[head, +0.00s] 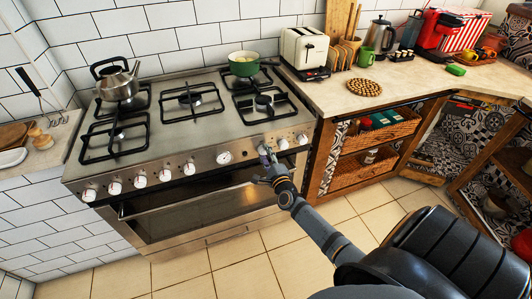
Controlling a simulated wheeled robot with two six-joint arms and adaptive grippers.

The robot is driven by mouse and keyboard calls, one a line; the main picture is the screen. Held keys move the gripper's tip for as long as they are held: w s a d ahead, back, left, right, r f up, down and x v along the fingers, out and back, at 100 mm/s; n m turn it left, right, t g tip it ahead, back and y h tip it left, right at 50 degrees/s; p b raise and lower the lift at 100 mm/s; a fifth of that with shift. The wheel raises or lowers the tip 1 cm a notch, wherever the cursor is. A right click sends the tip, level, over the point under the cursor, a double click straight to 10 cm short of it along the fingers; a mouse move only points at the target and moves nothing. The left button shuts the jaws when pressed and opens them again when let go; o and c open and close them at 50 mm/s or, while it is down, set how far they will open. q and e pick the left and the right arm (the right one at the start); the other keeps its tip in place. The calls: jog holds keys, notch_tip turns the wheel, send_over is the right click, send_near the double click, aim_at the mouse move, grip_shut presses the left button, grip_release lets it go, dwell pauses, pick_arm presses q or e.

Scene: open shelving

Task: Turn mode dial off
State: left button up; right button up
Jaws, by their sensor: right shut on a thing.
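A steel stove (150,163) stands against the tiled wall, with a row of several white knobs along its front panel and a round white gauge (223,157) among them. My right gripper (268,157) reaches in from the lower right. It is shut on the dial (264,149) just right of the gauge, and its fingers partly hide this dial. Two more knobs (283,143) (302,138) sit to the right of it. No label is readable, so I cannot tell the dial's setting. My left gripper is not in view.
A kettle (117,84) and a green pot (244,64) stand on the burners. The oven door handle (170,204) runs below the knobs, close to my right gripper. A toaster (304,48) and wicker drawers (382,132) are to the right. The tiled floor in front is clear.

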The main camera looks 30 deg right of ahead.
jog(key=shift+r+n+p, duration=0.1)
jog(key=shift+n+p, duration=2.05)
jog(key=shift+n, duration=2.75)
jog(key=o, duration=1.2)
jog(key=v, duration=1.2)
